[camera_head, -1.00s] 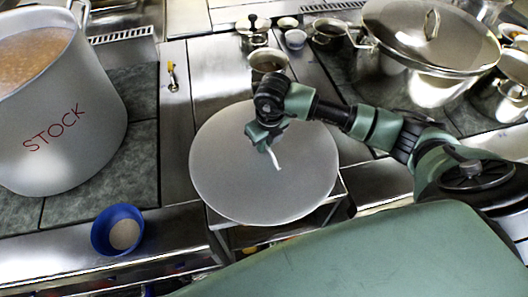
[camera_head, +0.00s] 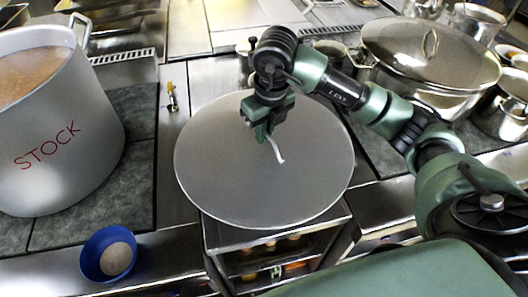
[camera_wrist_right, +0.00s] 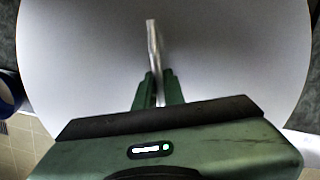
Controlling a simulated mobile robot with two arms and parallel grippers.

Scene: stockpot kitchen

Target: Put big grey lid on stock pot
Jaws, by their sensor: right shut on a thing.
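The big grey lid (camera_head: 225,185) is a flat round disc with a thin pale handle. It is above the metal shelf unit in the middle of the head view. My right gripper (camera_head: 263,132) is shut on the lid's handle, from above and near the lid's middle. The lid looks lifted and roughly level. In the right wrist view the gripper (camera_wrist_right: 160,88) has its fingers around the handle, and the lid (camera_wrist_right: 225,60) fills most of the picture. The grey stock pot (camera_head: 75,125), marked STOCK, stands uncovered at the left with brownish contents. My left gripper is out of view.
A blue bowl (camera_head: 88,263) with beige contents is in front of the stock pot. A small yellow-handled tool (camera_head: 172,97) lies between pot and lid. A large lidded pot (camera_head: 428,85) stands at the back right. The shelf unit (camera_head: 216,240) is below the lid.

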